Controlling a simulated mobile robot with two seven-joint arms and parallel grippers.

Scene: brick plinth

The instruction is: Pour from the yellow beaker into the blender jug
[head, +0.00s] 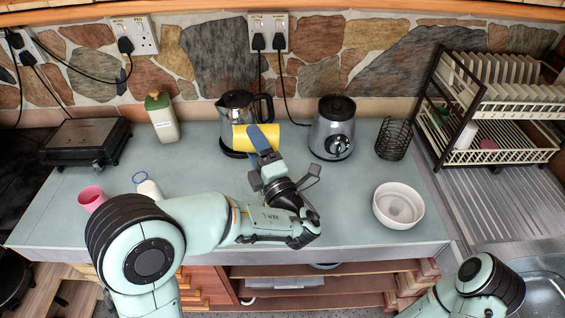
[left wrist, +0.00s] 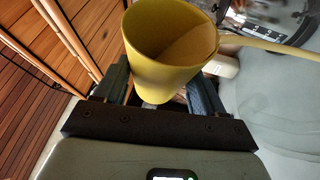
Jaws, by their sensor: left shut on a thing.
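My left gripper (head: 263,150) is shut on the yellow beaker (head: 242,138) and holds it above the counter, in front of the kettle. The beaker looks tipped onto its side in the head view. In the left wrist view the beaker (left wrist: 155,50) sits between the two fingers, its open mouth showing. A tan patch shows inside; I cannot tell whether it is contents or shading. My right gripper is out of view.
A steel kettle (head: 234,105) stands just behind the beaker. A wire basket (head: 393,139), a white bowl (head: 398,206) and a dish rack (head: 490,110) are to the right.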

